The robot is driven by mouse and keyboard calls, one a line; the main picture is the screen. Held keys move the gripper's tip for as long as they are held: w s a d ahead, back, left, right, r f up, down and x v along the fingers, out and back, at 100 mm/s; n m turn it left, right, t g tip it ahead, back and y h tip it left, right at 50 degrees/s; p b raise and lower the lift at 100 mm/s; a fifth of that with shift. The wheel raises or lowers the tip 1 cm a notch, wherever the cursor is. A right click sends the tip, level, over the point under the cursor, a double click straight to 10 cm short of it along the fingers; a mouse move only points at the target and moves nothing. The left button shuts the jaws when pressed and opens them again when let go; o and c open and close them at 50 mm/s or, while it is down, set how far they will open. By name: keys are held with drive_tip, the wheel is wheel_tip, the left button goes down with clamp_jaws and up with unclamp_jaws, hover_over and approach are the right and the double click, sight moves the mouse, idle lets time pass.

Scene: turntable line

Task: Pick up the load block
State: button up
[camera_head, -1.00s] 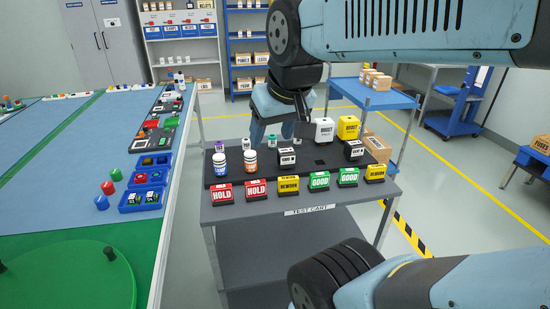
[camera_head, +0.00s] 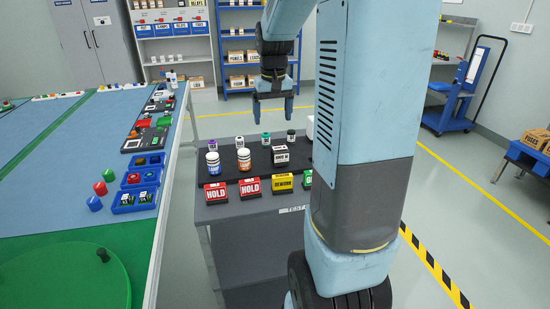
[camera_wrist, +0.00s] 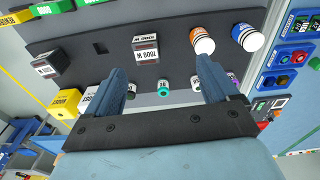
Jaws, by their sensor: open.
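Which one is the load block I cannot tell for sure. My gripper (camera_head: 273,106) points down above the cart's far side, open and empty. Its fingers (camera_wrist: 163,65) touch neither block.
A blue bottle (camera_head: 213,164) stands left of the orange one. Small capped vials (camera_head: 265,139) line the tray's far side. Red HOLD blocks (camera_head: 250,187) and a yellow REWORK block (camera_head: 283,182) line the front. A yellow block (camera_wrist: 65,103) and a white one stand at the wrist view's left.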

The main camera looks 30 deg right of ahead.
drive_tip(key=g, duration=0.1)
hover_over(280, 148)
wheel_tip(280, 148, down, 4)
drive_tip(key=shift+m, duration=0.3)
drive_tip(key=f, duration=0.9)
drive_tip(key=shift+s+a, duration=0.15)
drive_tip(key=shift+a, duration=0.05)
drive_tip(key=shift+d+f, duration=0.15)
drive_tip(key=shift+f, duration=2.45)
drive_tip(key=shift+c, duration=0.2)
drive_tip(key=c, duration=1.4)
drive_tip(key=shift+c, duration=0.2)
drive_tip(key=shift+r, duration=0.1)
